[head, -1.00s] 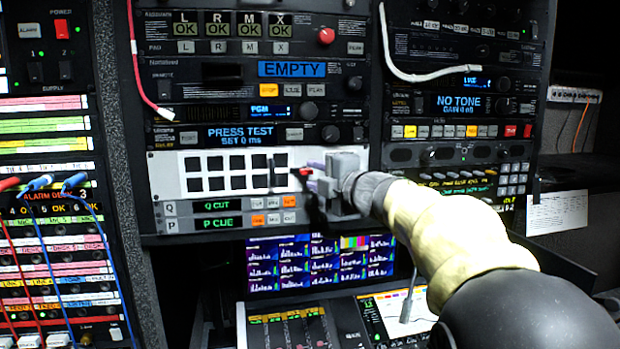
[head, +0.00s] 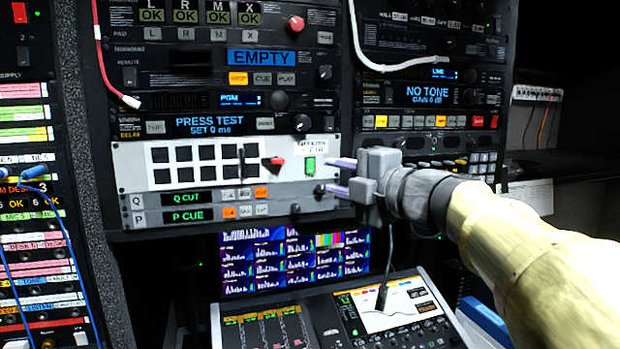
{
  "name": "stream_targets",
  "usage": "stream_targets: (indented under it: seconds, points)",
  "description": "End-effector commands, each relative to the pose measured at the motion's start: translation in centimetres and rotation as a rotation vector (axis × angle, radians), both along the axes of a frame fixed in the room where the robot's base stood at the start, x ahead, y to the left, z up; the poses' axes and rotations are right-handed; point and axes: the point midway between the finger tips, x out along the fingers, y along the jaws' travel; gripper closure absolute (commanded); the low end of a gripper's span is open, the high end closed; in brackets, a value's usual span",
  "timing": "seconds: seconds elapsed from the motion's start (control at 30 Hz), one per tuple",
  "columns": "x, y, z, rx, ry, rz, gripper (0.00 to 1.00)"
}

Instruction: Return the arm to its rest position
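My gripper (head: 330,176) shows in the head view at the middle right, in front of the rack. Its two pale purple fingers point left and are apart, with nothing seen between them. My arm comes in from the lower right in a pale yellow sleeve.
A mixing console (head: 340,310) with a thin upright stalk (head: 386,270) stands below my arm. A multi-picture monitor (head: 295,258) is behind it. A red-white cable (head: 105,55) and a white cable (head: 385,66) hang over the racks. Blue patch cords (head: 60,240) cross the left rack.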

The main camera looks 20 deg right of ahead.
Motion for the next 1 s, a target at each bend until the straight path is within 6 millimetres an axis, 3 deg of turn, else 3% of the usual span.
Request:
stream_targets:
  seconds: [0.27,0.37,0.47,0.6,0.73,0.87,1.0]
  points:
    - [0.6,0.0,-0.5,0.04,0.009,-0.015,0.69]
    - [1.8,-0.1,-1.9,0.134,0.033,-0.061,0.69]
    - [3.4,-0.4,-4.7,0.283,0.087,-0.144,0.69]
    - [5.1,-1.0,-10.7,0.516,0.219,-0.303,0.69]
    - [5.2,-1.0,-17.7,0.707,0.384,-0.471,0.69]
    - [3.5,-0.3,-25.4,0.864,0.579,-0.656,0.69]
    - [-0.2,1.2,-33.0,0.989,0.798,-0.858,0.69]
